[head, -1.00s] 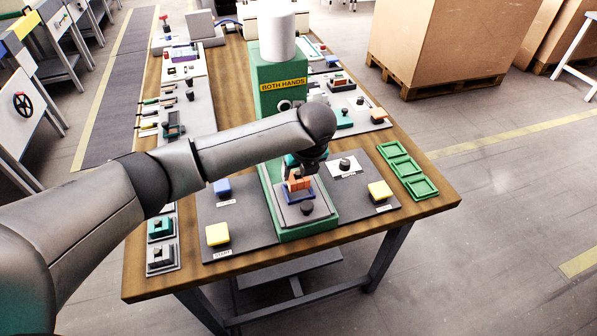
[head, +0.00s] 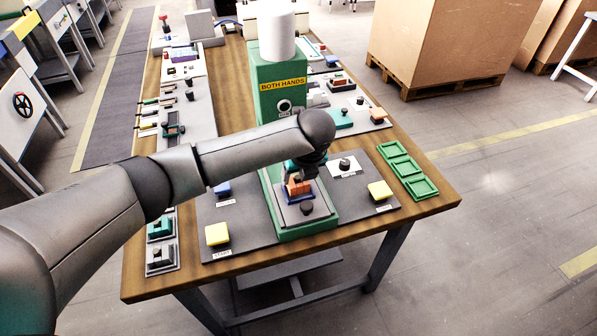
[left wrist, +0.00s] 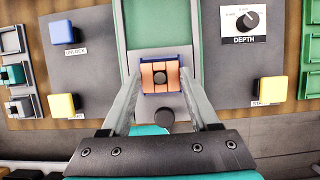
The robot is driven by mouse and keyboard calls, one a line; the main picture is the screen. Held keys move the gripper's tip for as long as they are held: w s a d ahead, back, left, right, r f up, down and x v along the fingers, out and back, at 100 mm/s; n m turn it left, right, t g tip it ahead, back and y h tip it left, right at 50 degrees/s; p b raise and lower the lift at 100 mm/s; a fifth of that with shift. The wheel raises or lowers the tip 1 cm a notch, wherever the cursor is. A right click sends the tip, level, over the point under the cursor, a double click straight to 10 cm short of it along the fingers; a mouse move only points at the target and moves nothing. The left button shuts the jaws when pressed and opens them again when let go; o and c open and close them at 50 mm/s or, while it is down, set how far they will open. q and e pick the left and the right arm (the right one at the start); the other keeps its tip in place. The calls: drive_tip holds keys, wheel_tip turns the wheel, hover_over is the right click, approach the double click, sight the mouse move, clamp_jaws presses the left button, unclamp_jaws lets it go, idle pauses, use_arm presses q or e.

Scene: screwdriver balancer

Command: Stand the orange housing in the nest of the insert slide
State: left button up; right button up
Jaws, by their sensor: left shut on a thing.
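The orange housing (head: 297,187) is at the insert slide (head: 305,208) in front of the green press. In the left wrist view the housing (left wrist: 160,78) sits inside the blue nest (left wrist: 160,61), with blue showing around its edges; whether it is fully seated cannot be told. My left gripper (left wrist: 160,92) reaches down over it from above, with one finger on each side, shut on the housing. In the head view the left gripper (head: 304,170) partly hides the housing. A dark round knob (left wrist: 164,117) is on the slide plate close in front. My right gripper is not in view.
Yellow buttons (head: 217,234) (head: 380,190) stand left and right of the slide. A blue button (head: 222,188) and a depth dial (head: 344,164) flank it. Green trays (head: 407,170) lie at the right edge. The press column (head: 282,85) rises behind.

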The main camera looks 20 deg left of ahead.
use_arm(q)
drive_tip(key=shift+f, duration=0.75)
idle(0.3)
drive_tip(key=o, duration=1.5)
drive_tip(key=p+v, duration=0.2)
drive_tip(key=v, duration=1.3)
drive_tip(key=shift+r+p, duration=0.15)
drive_tip(key=shift+p, duration=0.2)
drive_tip(key=shift+s+d, duration=0.1)
